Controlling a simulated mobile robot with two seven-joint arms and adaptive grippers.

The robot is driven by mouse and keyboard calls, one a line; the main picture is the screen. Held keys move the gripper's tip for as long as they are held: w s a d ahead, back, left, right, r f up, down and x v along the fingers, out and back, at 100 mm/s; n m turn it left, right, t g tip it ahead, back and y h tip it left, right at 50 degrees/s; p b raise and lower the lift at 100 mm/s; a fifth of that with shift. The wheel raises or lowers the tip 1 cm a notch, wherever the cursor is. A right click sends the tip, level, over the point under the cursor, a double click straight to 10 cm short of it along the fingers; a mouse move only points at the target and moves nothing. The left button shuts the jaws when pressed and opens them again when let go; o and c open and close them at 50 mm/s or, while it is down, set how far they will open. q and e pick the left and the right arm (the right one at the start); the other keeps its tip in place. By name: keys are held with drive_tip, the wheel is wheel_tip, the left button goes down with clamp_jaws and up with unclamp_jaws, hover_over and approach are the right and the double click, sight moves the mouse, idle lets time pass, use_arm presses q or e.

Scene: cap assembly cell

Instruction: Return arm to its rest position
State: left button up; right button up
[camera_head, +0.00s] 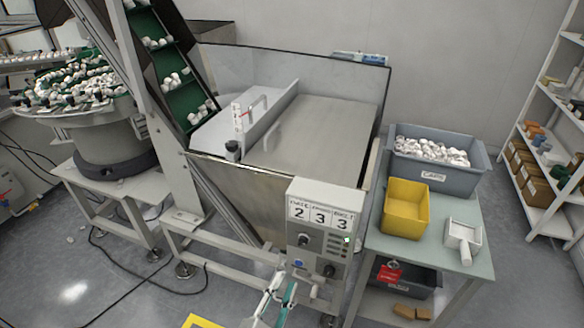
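My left gripper (279,293) shows at the bottom centre, pale with a teal part. It is in front of the lower part of the control box (323,240) and appears empty. It is too small and partly cut off by the frame edge to tell whether its fingers are open or shut. My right gripper is not in view.
The metal hopper (318,135) stands behind the control box, with a green conveyor (180,100) rising at its left. On the right, a side table (465,205) bears a grey bin of white caps (435,172), a yellow bin (405,208) and a white scoop (463,238).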

use_arm(q)
drive_tip(key=s+a+f+n+g+y, duration=0.25)
drive_tip(key=a+f+n, duration=0.2)
drive_tip(key=n, duration=0.65)
drive_tip(key=s+a+f+n+g+y, duration=0.1)
drive_tip(key=s+a+f+n+g, duration=0.25)
drive_tip(key=n, duration=0.65)
drive_tip(key=s+a+f+n, duration=0.2)
drive_tip(key=a+n, duration=0.3)
drive_tip(key=n, duration=0.7)
drive_tip(key=s+a+f+n, duration=0.1)
drive_tip(key=s+a+n, duration=0.3)
drive_tip(key=n, duration=0.7)
drive_tip(key=shift+s+a+f+n+g, duration=0.3)
drive_tip(key=shift+a+f+n, duration=0.1)
drive_tip(key=shift+a, duration=0.15)
idle(3.1)
